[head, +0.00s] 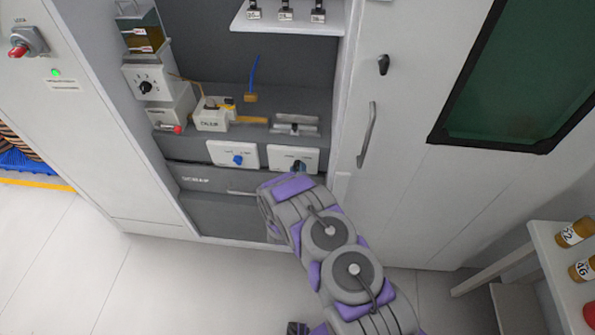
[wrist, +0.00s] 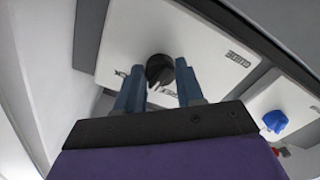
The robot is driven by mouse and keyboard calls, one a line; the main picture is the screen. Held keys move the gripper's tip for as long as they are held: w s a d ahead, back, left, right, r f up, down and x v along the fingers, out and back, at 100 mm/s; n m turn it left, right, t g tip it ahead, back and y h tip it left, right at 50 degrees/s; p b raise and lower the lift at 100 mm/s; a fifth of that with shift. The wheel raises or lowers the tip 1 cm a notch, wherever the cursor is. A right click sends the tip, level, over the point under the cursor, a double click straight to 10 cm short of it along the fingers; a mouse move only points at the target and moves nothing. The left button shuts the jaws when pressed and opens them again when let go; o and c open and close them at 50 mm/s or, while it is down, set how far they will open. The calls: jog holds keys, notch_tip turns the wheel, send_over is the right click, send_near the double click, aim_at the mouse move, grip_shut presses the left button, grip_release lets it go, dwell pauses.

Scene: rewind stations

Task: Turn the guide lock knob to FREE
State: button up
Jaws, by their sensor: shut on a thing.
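The guide lock knob (wrist: 158,68) is a black round knob on a white panel marked GUIDE (wrist: 210,45) in the wrist view. It sits between the two blue-grey fingers of my gripper (wrist: 160,75), which are shut on it. A pale pointer mark shows on the knob's lower side in that view. The small labels beside the knob are partly hidden by the fingers and I cannot read them. In the head view the white panel (head: 281,153) is at the lower right of the bay, and my gripper (head: 298,167) covers most of the knob.
A similar white panel with a blue knob (head: 238,160) is just left, also at right in the wrist view (wrist: 275,121). Above it are a white calliper box (head: 211,120) and a metal block (head: 295,125). A cabinet door with a handle (head: 367,135) stands right.

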jog(key=n, duration=0.5)
jog(key=shift+a+n, duration=0.15)
jog(key=shift+n, duration=0.25)
jog(key=n, duration=0.4)
jog(key=shift+n+b, duration=0.35)
jog(key=shift+n, duration=0.05)
jog(key=shift+s, duration=0.1)
jog(key=o, duration=1)
jog(key=shift+a+n, duration=0.2)
jog(key=shift+n, duration=0.1)
jog(key=shift+o, duration=0.2)
jog(key=shift+d, duration=0.15)
jog(key=shift+s+d, duration=0.1)
jog(key=shift+s, duration=0.2)
jog(key=s+p, duration=0.3)
jog(key=s, duration=1.3)
jog(key=shift+s+a, duration=0.3)
jog(key=shift+a, duration=0.15)
